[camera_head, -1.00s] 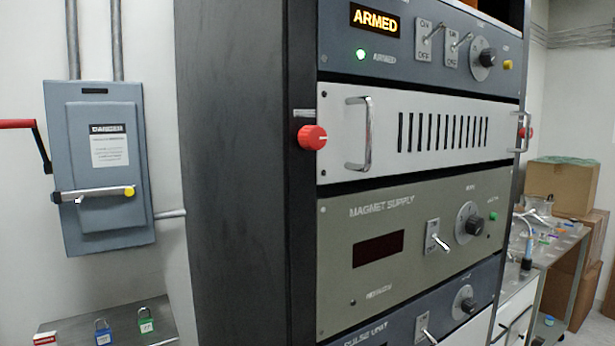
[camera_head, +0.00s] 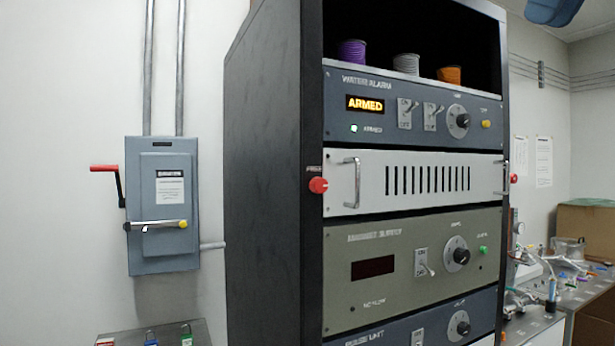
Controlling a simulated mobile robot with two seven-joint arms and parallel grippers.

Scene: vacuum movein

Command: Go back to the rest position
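Neither of my grippers shows clearly in the head view. A tall black equipment rack (camera_head: 268,200) stands in the middle. Its top unit, the water alarm panel (camera_head: 345,128), has an amber ARMED display (camera_head: 365,104) lit and a small pale-green light (camera_head: 354,128). Below it is a white slotted panel (camera_head: 425,202) with a metal handle, and a red knob (camera_head: 318,185) at its left edge. The magnet supply panel (camera_head: 345,290) has a dark display (camera_head: 373,267).
On the left wall is a grey switch box (camera_head: 163,255) with a red lever (camera_head: 103,168). Colored padlocks, including a green one (camera_head: 186,339), sit on a ledge below. A cluttered bench is at right. A blue shape (camera_head: 553,10) at top right is unclear.

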